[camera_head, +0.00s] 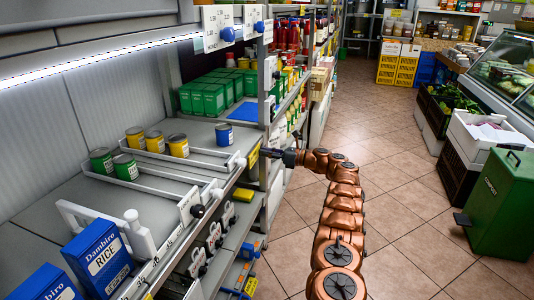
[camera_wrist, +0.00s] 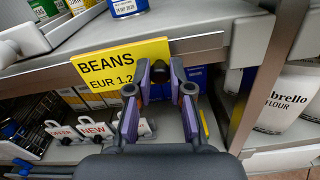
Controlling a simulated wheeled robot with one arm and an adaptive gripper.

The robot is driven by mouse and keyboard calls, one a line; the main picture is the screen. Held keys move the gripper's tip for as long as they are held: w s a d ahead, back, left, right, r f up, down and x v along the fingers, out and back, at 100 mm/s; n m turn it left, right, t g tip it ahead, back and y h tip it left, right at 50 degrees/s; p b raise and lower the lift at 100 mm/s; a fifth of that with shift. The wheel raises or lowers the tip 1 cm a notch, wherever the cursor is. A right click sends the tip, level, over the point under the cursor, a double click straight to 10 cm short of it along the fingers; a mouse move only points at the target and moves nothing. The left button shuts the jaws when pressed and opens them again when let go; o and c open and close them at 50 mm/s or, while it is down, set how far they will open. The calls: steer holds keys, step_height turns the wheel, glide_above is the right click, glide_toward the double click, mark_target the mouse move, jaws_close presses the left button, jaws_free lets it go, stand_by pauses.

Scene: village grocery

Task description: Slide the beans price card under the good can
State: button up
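The yellow beans price card (camera_wrist: 105,62) reads "BEANS EUR 1.2" and sits on the shelf's front rail; in the head view it is a narrow yellow strip (camera_head: 254,156). A blue can (camera_wrist: 126,8) with a white date label stands on the shelf above it, upright and alone; it also shows in the head view (camera_head: 223,134). Contact with the card cannot be told. In the head view my gripper (camera_head: 272,153) points left at the shelf edge.
Yellow cans (camera_head: 178,145) and green cans (camera_head: 125,167) stand left of the blue can, behind low dividers. A shelf upright (camera_wrist: 250,65) rises right of my gripper. The aisle floor (camera_head: 385,170) is clear.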

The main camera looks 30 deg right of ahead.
steer(key=o, duration=0.3)
steer(key=shift+d, duration=0.2)
steer(key=shift+o, duration=0.5)
steer(key=shift+a, duration=0.2)
steer(key=shift+d, duration=0.1)
steer(key=v, duration=1.2)
